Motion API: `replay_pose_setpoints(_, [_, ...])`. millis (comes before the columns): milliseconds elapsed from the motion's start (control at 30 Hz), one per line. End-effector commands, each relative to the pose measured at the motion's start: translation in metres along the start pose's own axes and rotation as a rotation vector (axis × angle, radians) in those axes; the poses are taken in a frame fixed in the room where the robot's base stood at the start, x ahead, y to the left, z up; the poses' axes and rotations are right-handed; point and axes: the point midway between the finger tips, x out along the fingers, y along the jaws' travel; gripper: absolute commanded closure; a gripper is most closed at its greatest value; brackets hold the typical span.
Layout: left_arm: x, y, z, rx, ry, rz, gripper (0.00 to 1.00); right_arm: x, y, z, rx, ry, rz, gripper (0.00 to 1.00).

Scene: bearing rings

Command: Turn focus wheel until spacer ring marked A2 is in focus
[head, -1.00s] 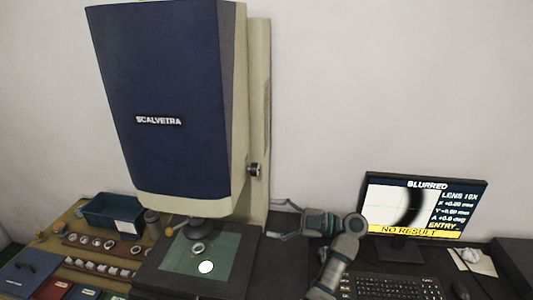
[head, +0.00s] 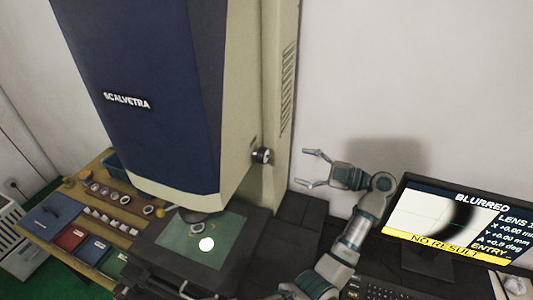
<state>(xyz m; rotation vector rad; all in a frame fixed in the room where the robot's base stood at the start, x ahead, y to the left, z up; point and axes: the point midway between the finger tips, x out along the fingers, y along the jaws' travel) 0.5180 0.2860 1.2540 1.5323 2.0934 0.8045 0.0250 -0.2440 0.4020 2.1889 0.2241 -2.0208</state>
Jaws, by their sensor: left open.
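The focus wheel (head: 262,156) is a dark knob with a light rim on the right side of the blue and cream measuring machine (head: 150,100). My left gripper (head: 301,166) is open and empty, to the right of the wheel and slightly lower in the picture, apart from it. Its fingers point left. The monitor (head: 445,222) reads BLURRED and NO RESULT and shows a soft dark arc. My right gripper is not in view.
A wooden bench (head: 60,210) at left holds rings in racks, a blue box (head: 48,217), a red box (head: 71,237) and other small boxes. A keyboard (head: 365,288) lies below the monitor. The wall space between wheel and gripper is clear.

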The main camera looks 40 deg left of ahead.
Motion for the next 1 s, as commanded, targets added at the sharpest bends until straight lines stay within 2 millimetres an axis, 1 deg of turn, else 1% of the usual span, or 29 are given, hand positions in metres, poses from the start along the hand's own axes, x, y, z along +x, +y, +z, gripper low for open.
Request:
replay_pose_setpoints(33, [0.013, 0.0, -0.001, -0.001, 0.003, -0.003, 0.24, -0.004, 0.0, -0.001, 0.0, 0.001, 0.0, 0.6])
replay_pose_setpoints(100, [0.031, 0.001, -0.001, -0.001, 0.004, -0.002, 0.24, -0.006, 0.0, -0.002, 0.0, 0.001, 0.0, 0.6])
replay_pose_setpoints(300, [0.077, 0.001, -0.001, -0.001, 0.004, -0.001, 0.24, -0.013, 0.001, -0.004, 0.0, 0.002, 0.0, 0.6])
replay_pose_setpoints(400, [0.095, 0.001, -0.001, -0.001, 0.004, 0.001, 0.24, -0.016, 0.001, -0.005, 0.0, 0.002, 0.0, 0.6])
replay_pose_setpoints(500, [0.108, 0.001, 0.0, 0.001, 0.003, 0.0, 0.24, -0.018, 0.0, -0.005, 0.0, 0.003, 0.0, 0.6])
replay_pose_setpoints(600, [0.116, 0.001, 0.0, 0.0, 0.001, 0.001, 0.24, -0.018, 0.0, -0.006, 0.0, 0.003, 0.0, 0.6])
replay_pose_setpoints(700, [0.12, 0.001, 0.001, 0.0, 0.001, 0.001, 0.24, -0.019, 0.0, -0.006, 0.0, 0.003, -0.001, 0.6])
replay_pose_setpoints(933, [0.121, 0.0, 0.001, 0.001, 0.001, 0.001, 0.24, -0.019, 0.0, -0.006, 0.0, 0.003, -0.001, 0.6])
replay_pose_setpoints(967, [0.121, 0.0, 0.001, 0.001, 0.0, 0.001, 0.26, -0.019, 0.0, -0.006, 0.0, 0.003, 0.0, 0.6])
replay_pose_setpoints(1000, [0.121, 0.0, 0.001, 0.001, 0.0, 0.001, 0.36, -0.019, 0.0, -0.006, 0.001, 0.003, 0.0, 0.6])
